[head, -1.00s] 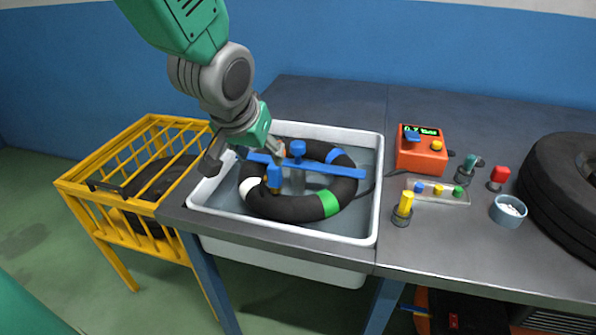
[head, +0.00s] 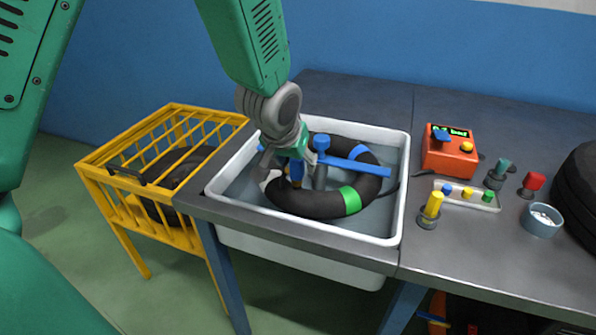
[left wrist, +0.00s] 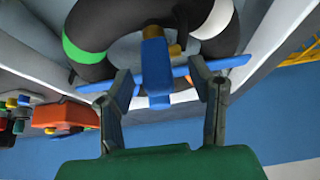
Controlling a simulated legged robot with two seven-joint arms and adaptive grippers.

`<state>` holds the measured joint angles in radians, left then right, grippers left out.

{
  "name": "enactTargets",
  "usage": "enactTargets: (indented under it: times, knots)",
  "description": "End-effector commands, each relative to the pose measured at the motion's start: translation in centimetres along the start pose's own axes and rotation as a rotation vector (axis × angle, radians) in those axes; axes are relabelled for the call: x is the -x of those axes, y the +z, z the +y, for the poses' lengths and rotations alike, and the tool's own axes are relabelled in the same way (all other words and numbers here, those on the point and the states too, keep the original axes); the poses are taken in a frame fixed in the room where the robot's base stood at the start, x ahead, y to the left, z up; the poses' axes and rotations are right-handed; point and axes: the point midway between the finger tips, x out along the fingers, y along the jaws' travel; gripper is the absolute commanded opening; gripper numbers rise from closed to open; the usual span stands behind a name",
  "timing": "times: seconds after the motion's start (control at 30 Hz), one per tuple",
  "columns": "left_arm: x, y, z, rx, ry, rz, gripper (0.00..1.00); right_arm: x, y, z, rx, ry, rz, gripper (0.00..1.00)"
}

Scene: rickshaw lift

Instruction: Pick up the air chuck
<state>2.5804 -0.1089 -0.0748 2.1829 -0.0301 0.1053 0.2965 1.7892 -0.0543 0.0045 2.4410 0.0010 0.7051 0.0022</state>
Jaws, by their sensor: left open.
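The air chuck, a blue piece with a brass-coloured end (head: 296,172), sits upright at the black inner tube (head: 312,203) in the white basin (head: 398,190). It also shows in the left wrist view (left wrist: 155,62), between and just beyond my fingertips. My left gripper (head: 284,163) is open, reaching down into the basin around the chuck's upper part. In the left wrist view the open fingers (left wrist: 160,82) stand to either side, with a gap to the chuck. Finger contact cannot be told. My right gripper is out of view.
A blue bar (head: 355,166) with a blue knob crosses the tube close by. The basin's rim surrounds the gripper. A yellow cage (head: 128,176) holding a tire stands left. An orange gauge box (head: 449,150), several coloured pieces and a tire (head: 580,190) are on the bench right.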

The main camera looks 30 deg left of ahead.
Motion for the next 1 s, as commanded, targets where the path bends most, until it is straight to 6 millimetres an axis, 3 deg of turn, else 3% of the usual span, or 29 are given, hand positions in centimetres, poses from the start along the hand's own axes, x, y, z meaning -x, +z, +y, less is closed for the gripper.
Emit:
enactTargets:
  times: [0.1, 0.37, 0.5, 0.53, 0.83, 1.0]
  knots:
    - [-1.2, 0.1, 0.2, -0.002, -0.002, 0.001, 0.48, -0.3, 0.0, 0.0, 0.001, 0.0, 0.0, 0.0]
    - [-1.3, 0.1, 0.4, -0.003, -0.003, 0.003, 0.48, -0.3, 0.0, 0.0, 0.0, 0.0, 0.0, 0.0]
    - [-1.4, 0.0, 0.3, -0.002, -0.002, 0.002, 0.03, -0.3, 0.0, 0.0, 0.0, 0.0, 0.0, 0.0]
    - [-1.4, 0.0, 0.3, -0.002, -0.002, 0.002, 0.0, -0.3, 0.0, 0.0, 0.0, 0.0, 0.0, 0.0]
    - [-1.3, -0.1, 0.2, -0.001, -0.001, 0.002, 0.0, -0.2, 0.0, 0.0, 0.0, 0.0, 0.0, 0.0]
    - [0.6, -1.2, 0.2, 0.0, -0.001, 0.007, 0.0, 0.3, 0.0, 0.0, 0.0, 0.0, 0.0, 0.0]
